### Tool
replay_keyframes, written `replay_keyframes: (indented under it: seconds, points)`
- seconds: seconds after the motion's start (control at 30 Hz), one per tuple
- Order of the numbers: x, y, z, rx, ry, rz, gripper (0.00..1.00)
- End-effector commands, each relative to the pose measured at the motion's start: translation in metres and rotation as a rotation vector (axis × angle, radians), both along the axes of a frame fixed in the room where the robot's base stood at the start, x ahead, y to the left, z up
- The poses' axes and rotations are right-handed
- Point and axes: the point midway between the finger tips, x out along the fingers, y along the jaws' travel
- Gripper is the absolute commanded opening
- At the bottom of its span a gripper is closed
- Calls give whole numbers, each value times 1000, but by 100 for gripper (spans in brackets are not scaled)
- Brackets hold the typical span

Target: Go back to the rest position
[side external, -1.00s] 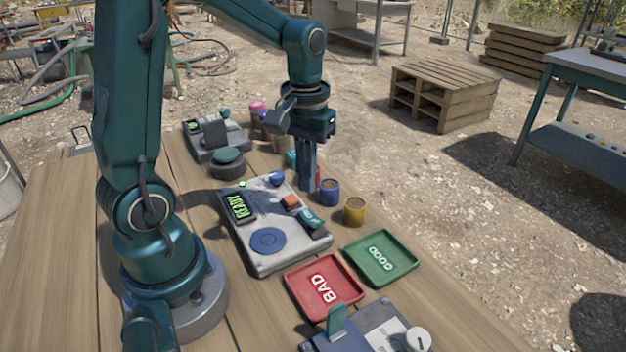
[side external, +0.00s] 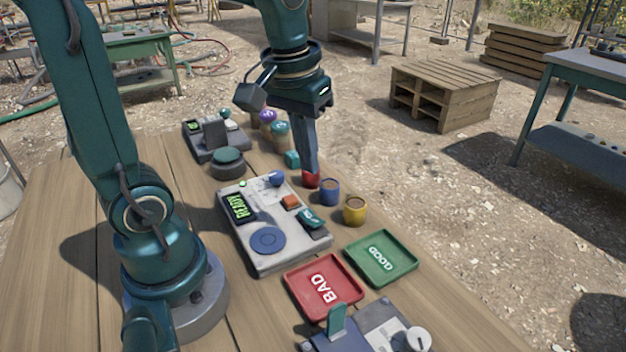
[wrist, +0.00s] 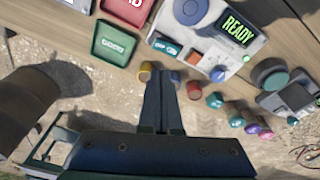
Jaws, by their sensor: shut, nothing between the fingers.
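My gripper (side external: 310,170) hangs over the far edge of the wooden table in the side external view, fingers pointing down. Its fingers are shut with nothing between them. The fingertips appear in front of a small red cup (side external: 311,180); from this view I cannot tell whether they touch it. In the wrist view my closed fingers (wrist: 160,75) point toward the row of cups, with the red cup (wrist: 194,90) just right of them and the yellow cup (wrist: 146,71) to their left.
A console reading READY (side external: 285,255) stands on the table. A blue cup (side external: 329,190), a red BAD tray (side external: 352,310) and a green GOOD tray (side external: 408,275) are nearby. More coloured cups (side external: 280,128) stand farther back. Open air lies above the table.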

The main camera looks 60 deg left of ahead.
Motion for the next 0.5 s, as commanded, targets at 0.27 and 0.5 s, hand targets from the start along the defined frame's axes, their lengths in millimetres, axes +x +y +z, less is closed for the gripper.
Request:
replay_keyframes:
  seconds: [0.27, 0.5]
  points:
    - [-44, -35, 18, 50, -217, -217, 0]
    - [-68, -47, 7, 82, -318, -351, 0]
